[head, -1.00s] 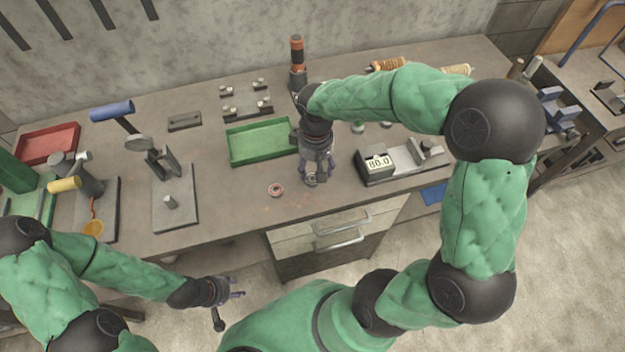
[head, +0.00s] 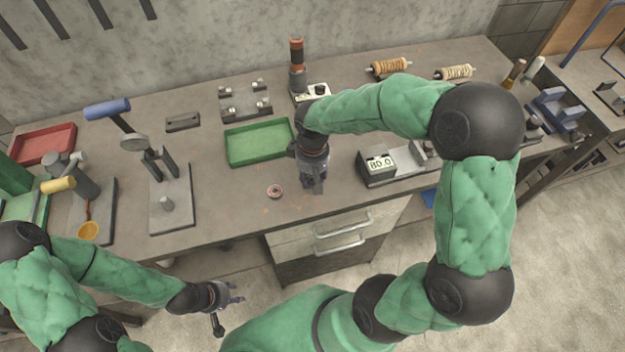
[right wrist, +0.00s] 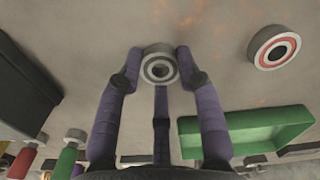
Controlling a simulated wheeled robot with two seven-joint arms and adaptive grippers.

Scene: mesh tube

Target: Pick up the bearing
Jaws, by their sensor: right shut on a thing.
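My right gripper (head: 313,184) is low over the front part of the bench. In the right wrist view its purple fingers (right wrist: 159,75) are shut on a grey-rimmed bearing (right wrist: 159,66) with a pale ring face. I cannot tell whether this bearing is clear of the bench top. In the head view it is hidden by the fingers. A second bearing with a red ring (head: 274,191) lies on the bench left of the gripper; it also shows in the right wrist view (right wrist: 274,47). My left gripper (head: 235,294) hangs in front of the bench, open and empty.
A green tray (head: 259,142) sits behind the red-ringed bearing. A gauge block reading 80.0 (head: 378,168) stands right of my right gripper. A press with a blue handle (head: 107,109) and a red tray (head: 44,143) are at the left. Bench around the red-ringed bearing is clear.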

